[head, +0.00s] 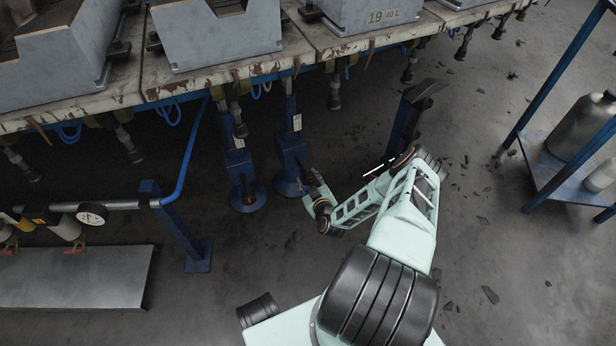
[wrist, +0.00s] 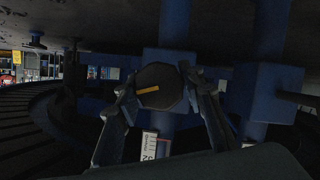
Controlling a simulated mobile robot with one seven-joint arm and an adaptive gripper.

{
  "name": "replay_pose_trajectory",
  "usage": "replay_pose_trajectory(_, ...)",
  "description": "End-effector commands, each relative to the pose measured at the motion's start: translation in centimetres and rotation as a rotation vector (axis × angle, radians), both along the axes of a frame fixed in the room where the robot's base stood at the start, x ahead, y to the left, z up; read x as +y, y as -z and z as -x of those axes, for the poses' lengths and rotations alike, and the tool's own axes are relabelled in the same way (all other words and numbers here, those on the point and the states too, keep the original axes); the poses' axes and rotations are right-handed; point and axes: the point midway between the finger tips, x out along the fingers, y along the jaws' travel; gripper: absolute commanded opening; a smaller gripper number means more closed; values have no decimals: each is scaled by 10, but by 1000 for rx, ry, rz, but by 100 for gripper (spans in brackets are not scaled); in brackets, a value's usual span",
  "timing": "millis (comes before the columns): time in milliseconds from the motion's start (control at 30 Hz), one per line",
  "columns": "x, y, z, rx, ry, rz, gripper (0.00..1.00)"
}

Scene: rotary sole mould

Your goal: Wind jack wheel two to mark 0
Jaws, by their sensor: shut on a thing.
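Two blue jacks stand under the table edge in the head view, a left one (head: 241,175) and a right one (head: 291,160). My gripper (head: 309,180) is beside the right jack, low down. In the wrist view my gripper (wrist: 160,80) has its two fingers on either side of a dark, faceted round wheel (wrist: 168,98), shut on it. A yellow bar on the wheel's face lies nearly level, on its left half. I cannot read a mark 0.
A worn table (head: 150,85) carrying grey mould blocks (head: 215,40) overhangs the jacks, with valves and hoses below. A blue pipe stand (head: 180,225) with a gauge (head: 92,214) is at left. A blue rack (head: 560,175) with cylinders stands right. Debris lies on the floor.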

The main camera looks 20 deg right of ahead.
Motion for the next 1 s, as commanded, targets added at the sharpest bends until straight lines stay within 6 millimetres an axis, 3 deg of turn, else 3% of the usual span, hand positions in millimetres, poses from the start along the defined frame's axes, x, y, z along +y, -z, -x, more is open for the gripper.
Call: replay_pose_trajectory(1000, 1, 1, -2, -6, -2, 954, 12)
